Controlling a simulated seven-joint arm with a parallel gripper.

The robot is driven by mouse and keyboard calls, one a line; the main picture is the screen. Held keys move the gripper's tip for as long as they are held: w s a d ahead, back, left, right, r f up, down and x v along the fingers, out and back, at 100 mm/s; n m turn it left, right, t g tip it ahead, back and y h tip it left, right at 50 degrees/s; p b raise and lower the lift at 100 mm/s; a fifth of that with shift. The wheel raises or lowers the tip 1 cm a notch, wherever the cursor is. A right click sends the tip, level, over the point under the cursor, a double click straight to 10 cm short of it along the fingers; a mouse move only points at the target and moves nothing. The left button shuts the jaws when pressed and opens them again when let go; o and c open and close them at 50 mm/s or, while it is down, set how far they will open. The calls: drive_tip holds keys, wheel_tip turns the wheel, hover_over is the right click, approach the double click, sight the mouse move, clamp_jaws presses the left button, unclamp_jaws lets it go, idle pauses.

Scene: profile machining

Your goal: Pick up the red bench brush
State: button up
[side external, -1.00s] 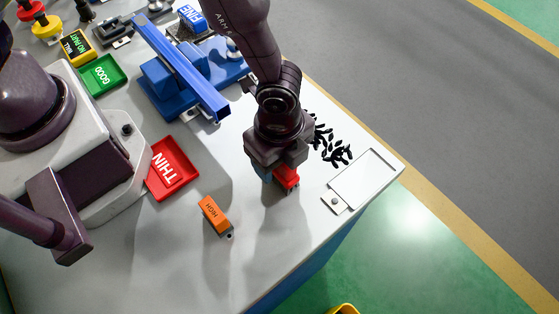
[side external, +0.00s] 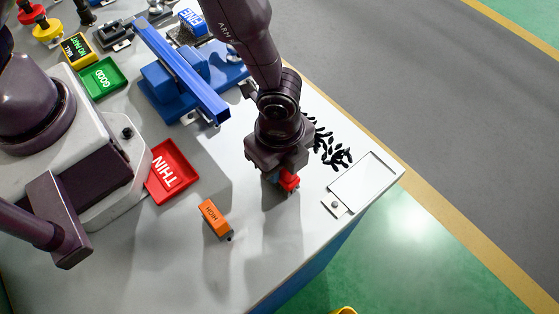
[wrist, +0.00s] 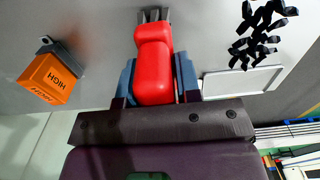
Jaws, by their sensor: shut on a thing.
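The red bench brush (wrist: 153,65) shows large in the wrist view, with dark bristles at its far end. My gripper (wrist: 155,85) is shut on it, with a blue-grey finger on each side of the red body. In the side view my gripper (side external: 278,178) hangs over the right part of the bench, and only a small red end of the brush (side external: 289,181) shows beneath it. My gripper hides the rest of the brush there. I cannot tell for sure whether the brush is clear of the bench top.
Dark chips (side external: 331,150) lie right of my gripper, near a white dustpan-like tray (side external: 361,184) at the bench edge. An orange HIGH block (side external: 214,217) and red THIN tray (side external: 171,171) are to the left. A blue profile (side external: 180,68) sits in a blue fixture behind.

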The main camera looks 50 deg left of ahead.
wheel_tip(320, 180, up, 2)
drive_tip(key=shift+r, duration=0.15)
drive_tip(key=s+a+r, duration=0.9)
drive_tip(key=s+r, duration=0.1)
drive_tip(key=shift+s+a, duration=0.2)
drive_tip(key=shift+s, duration=0.05)
drive_tip(key=shift+r, duration=0.1)
